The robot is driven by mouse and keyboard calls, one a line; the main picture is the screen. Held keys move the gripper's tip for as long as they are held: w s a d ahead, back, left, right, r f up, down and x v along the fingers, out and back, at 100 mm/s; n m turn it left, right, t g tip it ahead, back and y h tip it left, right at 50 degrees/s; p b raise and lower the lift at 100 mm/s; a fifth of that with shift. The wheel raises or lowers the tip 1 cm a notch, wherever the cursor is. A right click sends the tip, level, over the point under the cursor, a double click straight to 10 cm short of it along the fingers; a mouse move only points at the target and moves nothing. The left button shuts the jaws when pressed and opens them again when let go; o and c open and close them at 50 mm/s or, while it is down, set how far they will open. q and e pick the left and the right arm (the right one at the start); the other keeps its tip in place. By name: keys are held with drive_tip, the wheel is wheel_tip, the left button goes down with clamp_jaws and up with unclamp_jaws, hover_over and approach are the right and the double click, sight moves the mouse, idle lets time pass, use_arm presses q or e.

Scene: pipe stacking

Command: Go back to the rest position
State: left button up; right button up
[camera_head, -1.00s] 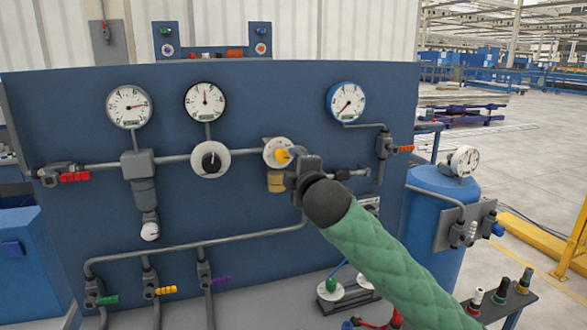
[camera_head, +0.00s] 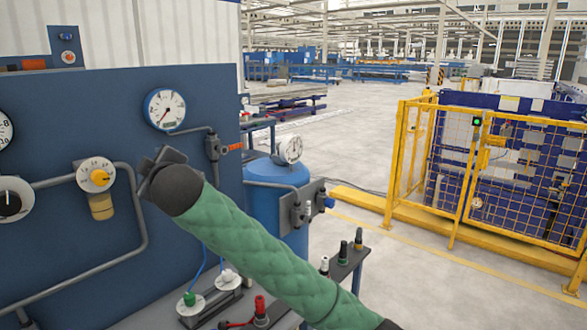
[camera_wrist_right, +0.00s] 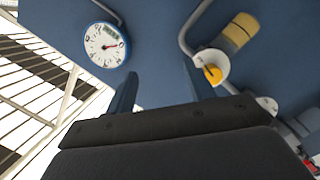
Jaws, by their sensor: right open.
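My right gripper (camera_head: 158,165) is at the end of my green-sleeved arm (camera_head: 255,250), in front of the blue panel. It is just right of the round dial with a yellow knob (camera_head: 97,175), with a small gap in the picture. In the right wrist view its two fingers (camera_wrist_right: 162,90) are spread, with nothing between them. The yellow knob also shows there (camera_wrist_right: 212,74), beyond the right-hand finger, and the blue-rimmed gauge (camera_wrist_right: 106,44) is at upper left. My left gripper is not in view.
The blue panel (camera_head: 110,110) carries pipes, a blue-rimmed gauge (camera_head: 165,108) and a red-handled valve (camera_head: 228,148). A blue tank (camera_head: 270,172) stands to its right. A yellow fence (camera_head: 520,180) is at far right. Open floor (camera_head: 350,150) lies between.

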drive_tip(key=w+d+f+m+h, duration=0.2)
drive_tip(key=w+d+f+m, duration=0.25)
drive_tip(key=d+f, duration=0.4)
drive_tip(key=w+d+f+m+h, duration=0.3)
drive_tip(key=w+d+f+m, duration=0.15)
drive_tip(key=d+f, duration=0.45)
drive_tip(key=s+d+f+m+g+h, duration=0.1)
drive_tip(key=s+d+f+m+g, duration=0.15)
drive_tip(key=d+f, duration=0.8)
drive_tip(key=s+d+f+m+g+h, duration=0.25)
drive_tip(key=d+f, duration=0.25)
drive_tip(key=f, duration=1)
drive_tip(key=s+d+f+g, duration=0.2)
drive_tip(key=s+d+f, duration=0.2)
drive_tip(key=s+f, duration=0.55)
drive_tip(key=s+d+f+m+g+h, duration=0.1)
drive_tip(key=s+d+f, duration=0.4)
drive_tip(key=s+f, duration=0.5)
drive_tip(key=s+d+f+g, duration=0.2)
drive_tip(key=s+d+f, duration=0.2)
drive_tip(key=s+f, duration=0.55)
drive_tip(key=s+f+g, duration=0.1)
drive_tip(key=s+f, duration=0.3)
drive_tip(key=s, duration=0.3)
drive_tip(key=s+d+f+g, duration=0.1)
drive_tip(key=s+f, duration=0.4)
drive_tip(key=s, duration=0.3)
drive_tip(key=shift+m, duration=0.3)
drive_tip(key=shift+s+f, duration=0.1)
drive_tip(key=shift+c, duration=0.3)
